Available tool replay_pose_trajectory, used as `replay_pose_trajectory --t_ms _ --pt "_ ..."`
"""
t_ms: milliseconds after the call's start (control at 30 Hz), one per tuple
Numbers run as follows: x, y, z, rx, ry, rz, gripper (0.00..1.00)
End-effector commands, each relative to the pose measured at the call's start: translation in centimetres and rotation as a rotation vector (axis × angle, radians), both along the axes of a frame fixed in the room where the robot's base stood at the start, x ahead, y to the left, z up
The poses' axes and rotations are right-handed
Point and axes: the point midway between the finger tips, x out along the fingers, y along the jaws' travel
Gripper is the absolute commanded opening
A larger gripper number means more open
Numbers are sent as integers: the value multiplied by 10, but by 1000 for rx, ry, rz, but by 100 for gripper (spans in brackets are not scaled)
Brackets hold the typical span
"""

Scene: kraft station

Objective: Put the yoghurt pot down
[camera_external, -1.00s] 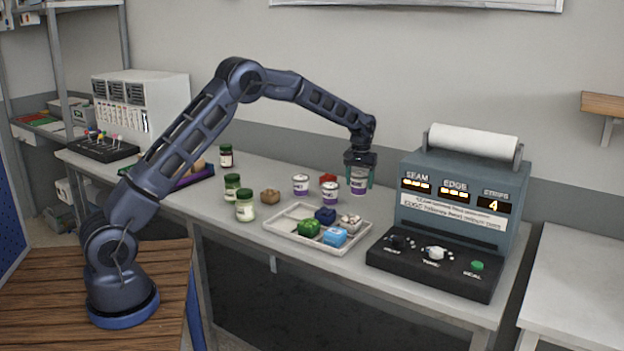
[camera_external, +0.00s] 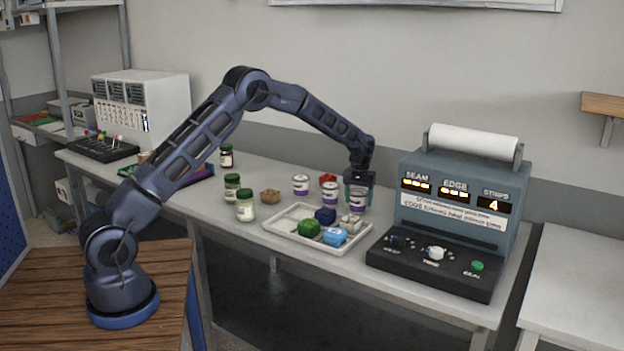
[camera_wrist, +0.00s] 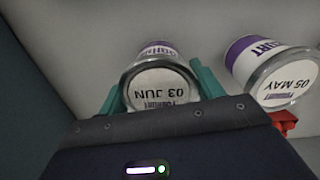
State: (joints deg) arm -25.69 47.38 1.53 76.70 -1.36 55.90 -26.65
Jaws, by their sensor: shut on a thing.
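My gripper (camera_external: 357,196) is shut on a yoghurt pot (camera_external: 355,203) with a white lid and a purple band, low over the bench behind the tray. In the wrist view the held pot (camera_wrist: 160,85) stands between the teal fingers, its lid reading "03 JUN". I cannot tell whether its base touches the bench. A second yoghurt pot (camera_wrist: 285,75), its lid reading "05 MAY", is beside it, apart from the fingers. In the external view, two other pots, one nearer (camera_external: 330,194) and one further left (camera_external: 300,185), stand to the left.
A pale tray (camera_external: 283,233) with several coloured blocks lies in front of my gripper. The sealing machine (camera_external: 455,205) stands close on the right. Green-lidded jars (camera_external: 245,206) and a small brown item (camera_external: 269,196) stand left. A red item (camera_external: 327,179) is behind the pots.

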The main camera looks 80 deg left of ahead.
Motion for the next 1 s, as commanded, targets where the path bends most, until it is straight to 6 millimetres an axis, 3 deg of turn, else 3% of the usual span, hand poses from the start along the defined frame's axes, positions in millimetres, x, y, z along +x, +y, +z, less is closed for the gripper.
replay_pose_trajectory --t_ms 67,100,200,467,633,1000 --pt "0 0 -2 0 0 0 39" --pt "0 0 -2 0 0 0 72" --pt "0 0 -2 0 0 0 88" --pt "0 0 -2 0 0 0 88" --pt "0 0 9 0 0 0 88" --pt "1 0 77 1 -2 0 88"
